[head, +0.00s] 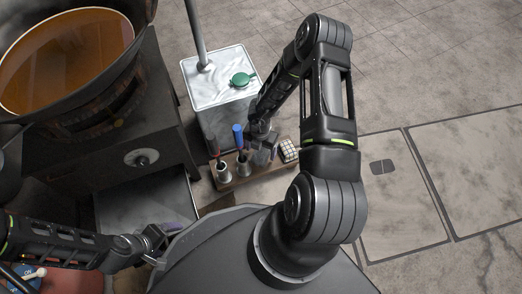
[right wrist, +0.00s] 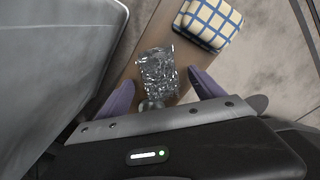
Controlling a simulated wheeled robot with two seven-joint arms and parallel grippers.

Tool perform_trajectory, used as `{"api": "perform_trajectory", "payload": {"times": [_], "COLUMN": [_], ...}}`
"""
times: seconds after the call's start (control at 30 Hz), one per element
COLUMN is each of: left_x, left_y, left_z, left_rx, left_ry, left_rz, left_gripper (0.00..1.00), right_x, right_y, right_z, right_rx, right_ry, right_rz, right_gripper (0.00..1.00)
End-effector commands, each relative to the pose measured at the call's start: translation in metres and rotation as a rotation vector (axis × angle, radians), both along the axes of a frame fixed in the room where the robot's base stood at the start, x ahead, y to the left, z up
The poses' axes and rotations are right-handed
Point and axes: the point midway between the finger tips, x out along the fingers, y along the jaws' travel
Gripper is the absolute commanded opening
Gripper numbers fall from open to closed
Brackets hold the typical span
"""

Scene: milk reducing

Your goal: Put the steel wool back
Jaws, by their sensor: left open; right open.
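The steel wool (right wrist: 158,72) is a crumpled, shiny silver clump. In the right wrist view it lies over the brown wooden board (right wrist: 143,40), between the two purple fingers of my right gripper (right wrist: 163,90). The fingers are spread, with gaps visible on both sides of it. In the head view my right gripper (head: 262,148) is low over the board (head: 240,178), and the steel wool is hard to make out there. My left gripper (head: 160,232) is open and empty at the lower left, close to my own body.
A blue-and-white checked block (right wrist: 208,20) sits on the board beyond the steel wool. Small pots with a red-handled (head: 218,151) and a blue-handled tool (head: 237,134) stand left of it. A grey-white bin (head: 222,90) with a green item (head: 243,79) stands behind. A large pot (head: 65,65) is upper left.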

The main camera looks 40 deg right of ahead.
Motion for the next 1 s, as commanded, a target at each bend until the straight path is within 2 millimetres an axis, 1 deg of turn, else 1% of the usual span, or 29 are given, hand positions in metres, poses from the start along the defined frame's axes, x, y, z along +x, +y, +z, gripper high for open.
{"api": "perform_trajectory", "payload": {"times": [0.03, 0.2, 0.3, 0.43, 0.5, 0.6, 1.0], "left_x": [-0.001, -0.004, -0.006, -0.008, -0.009, -0.010, -0.010], "left_y": [0.000, 0.000, 0.000, 0.001, 0.001, 0.001, 0.001], "left_z": [0.010, 0.032, 0.043, 0.054, 0.057, 0.059, 0.058], "left_rx": [0.000, -0.002, -0.003, -0.004, -0.004, -0.005, -0.005], "left_ry": [0.002, 0.011, 0.015, 0.021, 0.024, 0.026, 0.027], "left_rz": [-0.002, -0.006, -0.007, -0.011, -0.012, -0.012, -0.013], "left_gripper": [0.86, 0.86, 0.86, 0.86, 0.86, 0.86, 0.86], "right_x": [0.001, 0.001, 0.001, 0.000, 0.000, 0.000, 0.000], "right_y": [0.000, 0.000, 0.000, 0.000, 0.000, 0.000, 0.000], "right_z": [0.015, 0.052, 0.073, 0.093, 0.100, 0.105, 0.105], "right_rx": [0.000, 0.000, 0.000, 0.000, 0.000, 0.000, 0.000], "right_ry": [-0.001, -0.002, -0.002, -0.001, 0.000, 0.000, -0.001], "right_rz": [0.000, 0.000, 0.000, 0.000, -0.001, -0.001, 0.000], "right_gripper": [0.78, 0.78, 0.78, 0.78, 0.78, 0.78, 0.78]}}
